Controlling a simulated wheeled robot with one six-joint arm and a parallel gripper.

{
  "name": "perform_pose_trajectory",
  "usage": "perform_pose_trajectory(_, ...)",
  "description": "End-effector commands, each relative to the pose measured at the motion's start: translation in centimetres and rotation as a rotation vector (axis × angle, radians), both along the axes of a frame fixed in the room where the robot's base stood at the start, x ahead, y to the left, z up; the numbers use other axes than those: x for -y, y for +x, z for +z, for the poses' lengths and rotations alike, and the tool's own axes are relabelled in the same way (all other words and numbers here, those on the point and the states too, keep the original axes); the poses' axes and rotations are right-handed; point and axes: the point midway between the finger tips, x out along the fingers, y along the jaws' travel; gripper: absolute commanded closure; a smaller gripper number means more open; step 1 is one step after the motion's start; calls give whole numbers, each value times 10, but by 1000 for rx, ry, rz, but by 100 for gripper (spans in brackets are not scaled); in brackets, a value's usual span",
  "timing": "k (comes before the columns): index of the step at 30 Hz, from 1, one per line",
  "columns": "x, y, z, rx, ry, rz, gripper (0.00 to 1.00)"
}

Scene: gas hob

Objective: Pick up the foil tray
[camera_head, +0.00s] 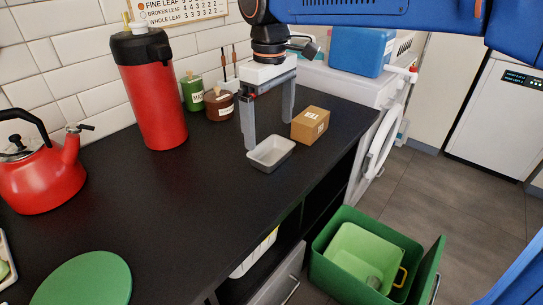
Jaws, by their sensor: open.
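The foil tray (271,153) is a small, shallow grey rectangular tray with an open top. It sits on the black countertop (185,210), close to its right edge. My gripper (269,134) is open and points down just behind the tray. One finger comes down beside the tray's left back corner; the other is farther back, near the brown box. Nothing shows between the fingers. I cannot tell whether a finger touches the tray.
A brown box (310,125) stands close to the tray's right. A red flask (155,95), green jar (192,92), brown jar (218,104) and red kettle (45,180) stand left. A green bin (335,275) is below the counter edge. The counter's middle is clear.

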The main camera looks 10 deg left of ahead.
Motion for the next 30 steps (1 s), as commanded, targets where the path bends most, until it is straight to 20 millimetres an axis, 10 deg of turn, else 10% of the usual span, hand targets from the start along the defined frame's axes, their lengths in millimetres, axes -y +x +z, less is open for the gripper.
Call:
perform_pose_trajectory(27, 5, -3, -62, 0, 0, 0, 0)
perform_pose_trajectory(30, 5, -3, -62, 0, 0, 0, 24)
